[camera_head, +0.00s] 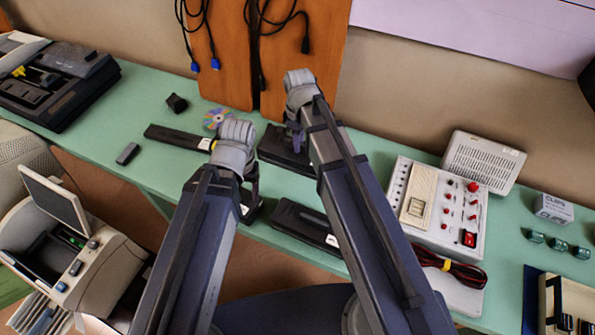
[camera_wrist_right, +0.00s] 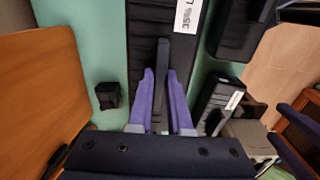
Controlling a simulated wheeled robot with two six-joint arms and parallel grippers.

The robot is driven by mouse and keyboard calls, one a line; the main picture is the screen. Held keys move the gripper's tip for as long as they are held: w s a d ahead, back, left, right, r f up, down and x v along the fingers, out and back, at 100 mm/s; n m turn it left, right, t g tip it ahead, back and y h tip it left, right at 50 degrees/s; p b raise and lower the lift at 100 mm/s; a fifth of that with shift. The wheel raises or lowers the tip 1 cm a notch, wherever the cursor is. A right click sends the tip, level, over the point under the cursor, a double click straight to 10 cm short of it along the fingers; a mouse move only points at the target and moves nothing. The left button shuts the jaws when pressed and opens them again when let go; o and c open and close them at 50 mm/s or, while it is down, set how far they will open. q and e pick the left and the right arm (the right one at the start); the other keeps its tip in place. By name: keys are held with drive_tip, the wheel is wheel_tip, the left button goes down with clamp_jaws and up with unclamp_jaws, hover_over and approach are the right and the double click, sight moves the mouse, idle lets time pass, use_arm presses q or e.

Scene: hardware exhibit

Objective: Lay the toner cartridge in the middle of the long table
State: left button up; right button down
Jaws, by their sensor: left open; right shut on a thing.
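A black toner cartridge (camera_head: 272,148) is at the back of the green long table (camera_head: 372,162), partly hidden by my right arm. My right gripper (camera_head: 294,138) is over it. In the right wrist view the purple fingers of the right gripper (camera_wrist_right: 160,92) are shut on the raised grey ridge of the black cartridge (camera_wrist_right: 146,32), which has a white label. I cannot tell whether it touches the table. My left gripper (camera_head: 251,183) is open, low over the table, near a dark piece with a white label (camera_head: 248,210).
Other long black cartridges lie nearby, one with a yellow part (camera_head: 178,137) and one in front (camera_head: 300,220). A small black block (camera_head: 176,103), a disc (camera_head: 216,118) and a grey block (camera_head: 127,153) lie left. A control panel (camera_head: 440,205) stands right. Cables hang on a wooden board (camera_head: 222,60).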

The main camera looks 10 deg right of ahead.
use_arm(q)
drive_tip(key=b, duration=0.5)
hover_over(248, 215)
drive_tip(key=f, duration=0.6)
drive_tip(key=shift+w+d, duration=0.1)
drive_tip(key=shift+d, duration=0.15)
use_arm(e)
wheel_tip(248, 215, down, 6)
use_arm(q)
wheel_tip(248, 215, down, 4)
drive_tip(key=b, duration=0.4)
drive_tip(key=shift+r, duration=0.2)
use_arm(e)
wheel_tip(248, 215, down, 4)
drive_tip(key=shift+r, duration=0.2)
use_arm(q)
drive_tip(key=shift+f, duration=0.2)
use_arm(e)
drive_tip(key=shift+f, duration=0.25)
drive_tip(key=c, duration=0.8)
unclamp_jaws()
drive_tip(key=shift+r, duration=0.1)
drive_tip(key=shift+c, duration=0.2)
use_arm(q)
drive_tip(key=shift+r, duration=0.15)
